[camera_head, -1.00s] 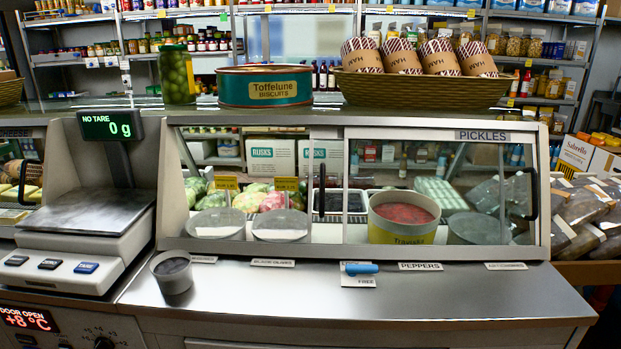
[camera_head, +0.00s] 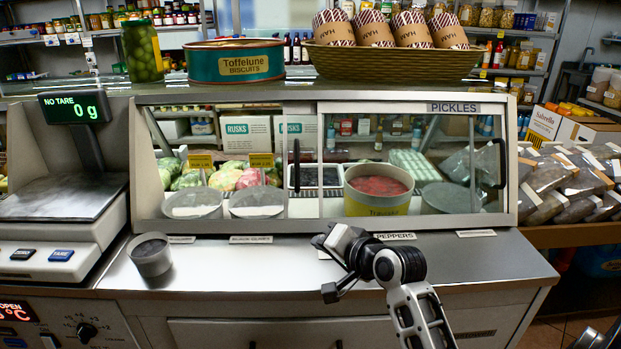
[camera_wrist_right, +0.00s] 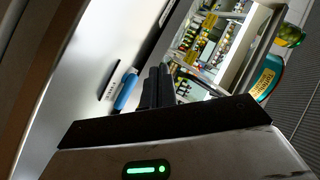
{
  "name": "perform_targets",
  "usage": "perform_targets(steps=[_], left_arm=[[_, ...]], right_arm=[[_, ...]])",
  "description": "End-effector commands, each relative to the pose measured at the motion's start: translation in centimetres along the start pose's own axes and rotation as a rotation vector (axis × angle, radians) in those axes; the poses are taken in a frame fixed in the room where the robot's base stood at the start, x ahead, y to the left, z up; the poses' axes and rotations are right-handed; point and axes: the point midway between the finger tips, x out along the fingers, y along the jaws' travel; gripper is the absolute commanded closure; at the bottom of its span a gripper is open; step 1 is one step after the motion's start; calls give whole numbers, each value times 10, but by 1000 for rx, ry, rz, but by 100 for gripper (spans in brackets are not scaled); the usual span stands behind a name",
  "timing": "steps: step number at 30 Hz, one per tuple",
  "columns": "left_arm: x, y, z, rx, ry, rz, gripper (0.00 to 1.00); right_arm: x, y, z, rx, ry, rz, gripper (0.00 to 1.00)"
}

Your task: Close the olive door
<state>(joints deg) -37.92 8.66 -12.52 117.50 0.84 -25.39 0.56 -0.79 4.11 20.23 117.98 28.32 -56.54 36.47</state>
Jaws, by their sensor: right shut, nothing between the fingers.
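The glass case on the counter has an open bay on its left, with pans and vegetables showing inside. A narrow strip of a glass door with a dark upright handle (camera_head: 297,165) shows at that bay's right end; the rest appears to overlap the door marked PICKLES (camera_head: 466,108). No label for olives reads clearly on a door. My right gripper (camera_head: 330,240) is low in front of the case, over the counter, apart from the handle. Its fingers (camera_wrist_right: 157,85) are shut and empty in the wrist view.
A grey cup (camera_head: 150,256) and a scale (camera_head: 60,200) stand at the left. A blue object (camera_wrist_right: 126,91) lies on the counter near my fingers. A jar (camera_head: 141,52), a biscuit tin (camera_head: 236,62) and a basket (camera_head: 395,63) stand on top of the case.

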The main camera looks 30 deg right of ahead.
Motion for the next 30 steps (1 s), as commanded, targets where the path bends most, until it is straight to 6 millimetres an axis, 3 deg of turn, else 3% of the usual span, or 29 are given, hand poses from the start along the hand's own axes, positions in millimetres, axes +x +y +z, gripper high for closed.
perform_targets(steps=[1,4,6,9,14,27,30], left_arm=[[0,0,0,1,1,0,64],[0,0,-1,1,3,0,64],[0,0,-2,1,5,0,64],[-1,0,-4,1,8,0,64],[-2,0,-6,1,10,0,64],[-1,0,-2,1,4,-1,64],[-6,0,-8,0,1,-2,64]], right_arm=[[6,-13,-33,127,71,-73,100],[8,-32,-94,392,192,-228,100],[6,-39,-123,529,245,-312,100],[4,-43,-146,636,283,-380,100],[15,-48,-157,667,292,-401,100],[93,-71,-190,659,291,-396,100],[96,-85,-176,661,289,-396,100]])
